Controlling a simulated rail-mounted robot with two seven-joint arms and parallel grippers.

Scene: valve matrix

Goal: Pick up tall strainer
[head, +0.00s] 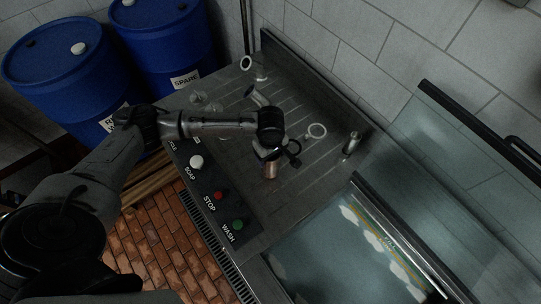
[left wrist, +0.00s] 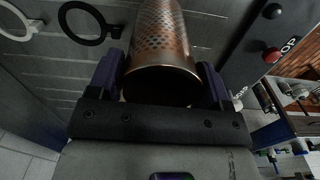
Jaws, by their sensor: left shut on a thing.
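The tall strainer (left wrist: 162,38) is a copper-coloured perforated cylinder with a plain rim band. In the left wrist view it sits between the two dark fingers of my left gripper (left wrist: 160,84), which is shut on it. In the head view the left gripper (head: 270,153) is over the metal counter, and the strainer's copper end (head: 271,170) shows just below it. Most of the strainer is hidden there by the gripper. I cannot tell whether it touches the counter. My right gripper is not in view.
The grooved counter (head: 312,104) carries a white ring (head: 317,131), a black ring (head: 294,147) and a small metal cylinder (head: 351,144). A panel with a red STOP button (head: 218,195) and green WASH button (head: 238,224) lies in front. Blue barrels (head: 66,70) stand left; a glass-fronted washer (head: 345,245) stands right.

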